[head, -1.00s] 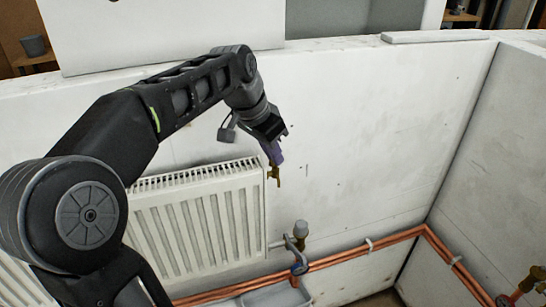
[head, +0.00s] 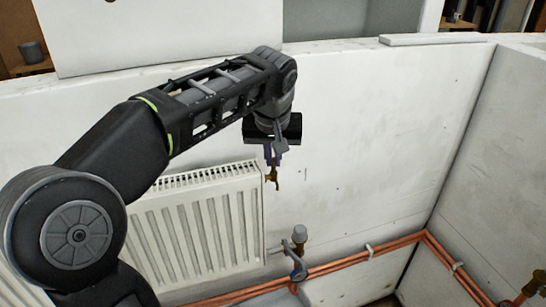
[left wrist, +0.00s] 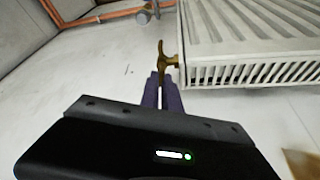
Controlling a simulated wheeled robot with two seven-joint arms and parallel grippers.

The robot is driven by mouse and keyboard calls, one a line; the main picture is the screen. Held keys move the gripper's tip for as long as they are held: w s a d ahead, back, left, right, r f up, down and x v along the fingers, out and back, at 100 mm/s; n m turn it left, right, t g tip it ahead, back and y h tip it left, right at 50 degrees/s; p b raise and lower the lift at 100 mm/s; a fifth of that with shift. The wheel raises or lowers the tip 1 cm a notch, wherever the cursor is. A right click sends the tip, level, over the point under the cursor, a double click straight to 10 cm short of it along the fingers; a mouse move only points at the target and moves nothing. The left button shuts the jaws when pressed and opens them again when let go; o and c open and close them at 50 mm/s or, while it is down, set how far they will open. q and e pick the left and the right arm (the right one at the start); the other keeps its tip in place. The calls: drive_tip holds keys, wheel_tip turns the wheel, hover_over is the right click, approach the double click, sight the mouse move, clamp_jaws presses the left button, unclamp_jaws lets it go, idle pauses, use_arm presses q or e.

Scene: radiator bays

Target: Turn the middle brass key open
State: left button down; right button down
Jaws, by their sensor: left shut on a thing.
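The brass key (head: 272,175) sits at the upper right end of the white radiator (head: 205,225). In the left wrist view the brass key (left wrist: 165,60) shows a crossbar and a short stem beside the radiator's edge (left wrist: 250,75). My left gripper (head: 272,158) comes down from above, and its purple fingers (left wrist: 163,90) are shut on the key's near part. The exact contact is partly hidden by the fingers. My right gripper is not in view.
A grey-capped radiator valve (head: 299,234) stands at the radiator's lower right. Copper pipes (head: 345,257) run along the wall's foot and round the corner. Another brass fitting (head: 536,278) is at the far right. The white wall (head: 380,150) right of my gripper is bare.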

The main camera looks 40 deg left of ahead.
use_arm(q)
drive_tip(key=shift+f, duration=0.15)
idle(0.3)
drive_tip(key=c, duration=1.6)
unclamp_jaws()
drive_tip(key=shift+r, duration=0.2)
drive_tip(key=v, duration=0.7)
drive_tip(key=shift+d+r+p, duration=0.15)
drive_tip(key=shift+r+p, duration=0.1)
drive_tip(key=shift+p, duration=0.1)
